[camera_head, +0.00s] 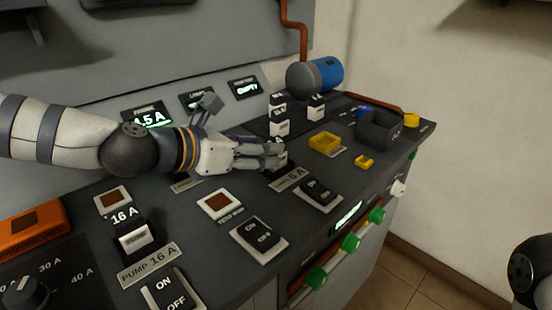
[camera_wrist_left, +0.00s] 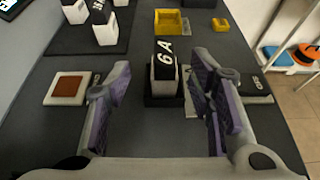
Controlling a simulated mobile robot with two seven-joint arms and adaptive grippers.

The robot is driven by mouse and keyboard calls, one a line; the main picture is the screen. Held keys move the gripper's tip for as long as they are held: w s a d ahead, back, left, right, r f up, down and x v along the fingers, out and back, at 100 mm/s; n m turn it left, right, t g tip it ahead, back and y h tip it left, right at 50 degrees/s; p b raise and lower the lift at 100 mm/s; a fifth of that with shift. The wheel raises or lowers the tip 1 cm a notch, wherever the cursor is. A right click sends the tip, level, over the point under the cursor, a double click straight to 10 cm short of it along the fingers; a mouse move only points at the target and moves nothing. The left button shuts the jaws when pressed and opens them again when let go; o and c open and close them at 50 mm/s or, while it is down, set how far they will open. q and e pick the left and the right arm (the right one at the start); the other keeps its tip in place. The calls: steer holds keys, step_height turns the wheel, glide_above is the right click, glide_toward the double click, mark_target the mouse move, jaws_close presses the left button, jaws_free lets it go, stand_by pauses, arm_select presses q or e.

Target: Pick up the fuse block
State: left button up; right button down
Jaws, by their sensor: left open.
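A white fuse block with a black face marked 6 A (camera_wrist_left: 164,68) stands upright in a dark socket (camera_wrist_left: 163,97) in the left wrist view. My left gripper (camera_wrist_left: 161,80) is open, with one finger on each side of the block and visible gaps to both. In the head view my left gripper (camera_head: 272,155) reaches in from the left over the panel, and its fingers largely hide the 6 A block. Another block, marked 16 A (camera_head: 130,232), sits nearer the front left. My right gripper is not in view.
Several more black-and-white blocks (camera_head: 279,127) stand on a dark mat behind the gripper. A yellow tray (camera_head: 324,143), a dark open box (camera_head: 378,131) and a blue cylinder (camera_head: 329,72) are further right. Rocker switches (camera_head: 258,238) line the front, with green knobs (camera_head: 351,243) below the edge.

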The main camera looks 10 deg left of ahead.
arm_select(q)
steer(key=x, duration=0.4)
steer(key=shift+w+d+r, duration=0.1)
steer(key=shift+d+r, duration=0.1)
steer(key=shift+d, duration=0.25)
steer(key=shift+w, duration=0.1)
steer(key=shift+r, duration=0.15)
steer(key=shift+c, duration=1.1)
jaws_close()
